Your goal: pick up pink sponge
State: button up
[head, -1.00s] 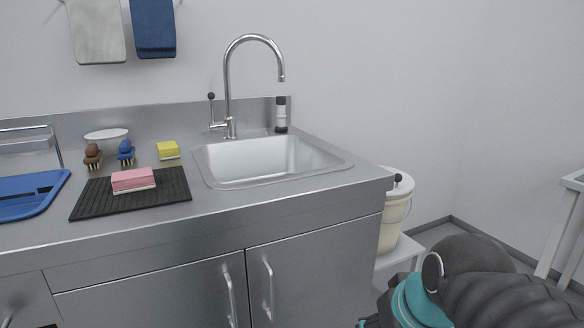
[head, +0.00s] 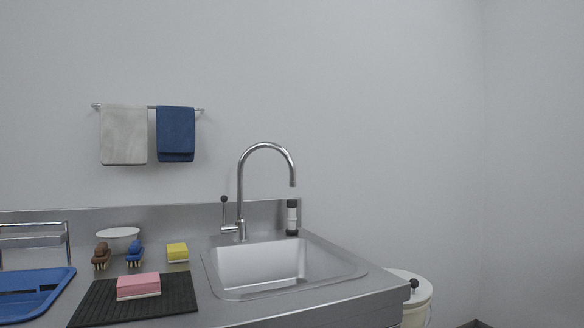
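The pink sponge (head: 138,284) has a white lower layer. It lies flat on a black ribbed mat (head: 178,296) on the steel counter, left of the sink. Its top and front side are in plain sight, and nothing touches it from above. My gripper is not in the head view.
A yellow sponge (head: 177,251), a blue brush (head: 135,254) and a brown brush (head: 102,256) stand behind the mat. A blue tray (head: 38,292) is at the left. The sink (head: 275,267) and tall faucet (head: 241,190) are to the right. A lidded bucket (head: 418,291) stands beyond the counter.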

aim_at(133, 287)
jog(key=u, duration=3.7)
jog(key=i, duration=1.75)
jog(key=z, duration=2.85)
